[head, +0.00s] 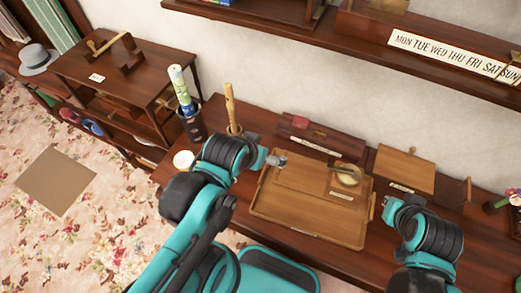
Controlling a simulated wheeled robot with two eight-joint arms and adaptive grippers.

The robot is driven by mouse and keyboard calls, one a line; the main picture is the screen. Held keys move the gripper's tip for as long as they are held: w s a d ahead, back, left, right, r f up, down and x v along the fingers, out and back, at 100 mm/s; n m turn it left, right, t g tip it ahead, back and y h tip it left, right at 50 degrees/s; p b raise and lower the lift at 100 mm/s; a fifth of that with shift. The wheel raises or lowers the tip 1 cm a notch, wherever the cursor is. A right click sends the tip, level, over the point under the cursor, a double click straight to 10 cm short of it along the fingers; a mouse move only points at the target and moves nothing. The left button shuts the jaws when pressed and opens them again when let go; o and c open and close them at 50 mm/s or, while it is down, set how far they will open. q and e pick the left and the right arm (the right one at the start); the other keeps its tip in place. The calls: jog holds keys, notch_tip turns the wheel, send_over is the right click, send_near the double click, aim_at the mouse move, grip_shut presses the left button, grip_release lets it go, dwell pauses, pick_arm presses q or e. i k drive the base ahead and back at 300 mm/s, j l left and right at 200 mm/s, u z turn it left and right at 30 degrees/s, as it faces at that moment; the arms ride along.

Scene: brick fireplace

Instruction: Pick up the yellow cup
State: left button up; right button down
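A small pale yellow round thing (183,159), which looks like the yellow cup seen from above, stands near the left end of the dark wooden table (160,178). My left arm passes just to its right. My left gripper (277,161) is right of it, over the upper left edge of a wooden tray (300,222), apart from the cup. Its fingers are too small to tell whether they are open or shut. My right arm is at the tray's right side; its gripper's fingers cannot be made out.
A brass-coloured round object (347,176) sits on the tray. A dark holder (192,126) with a rolled item and a wooden-handled item (231,105) stand behind my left arm.

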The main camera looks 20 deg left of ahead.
aim_at(183, 161)
jog(key=k+u, duration=0.1)
jog(key=u, duration=0.3)
jog(key=j+u, duration=0.15)
jog(key=u, duration=0.2)
jog(key=k+j+u, duration=0.1)
jog(key=u, duration=0.3)
jog(key=j+u, duration=0.15)
jog(key=u, duration=0.2)
jog(key=i+j+z, duration=0.15)
jog(key=j+z, duration=0.35)
jog(key=i+j+z, duration=0.15)
jog(key=j+z, duration=0.65)
jog(key=z, duration=0.15)
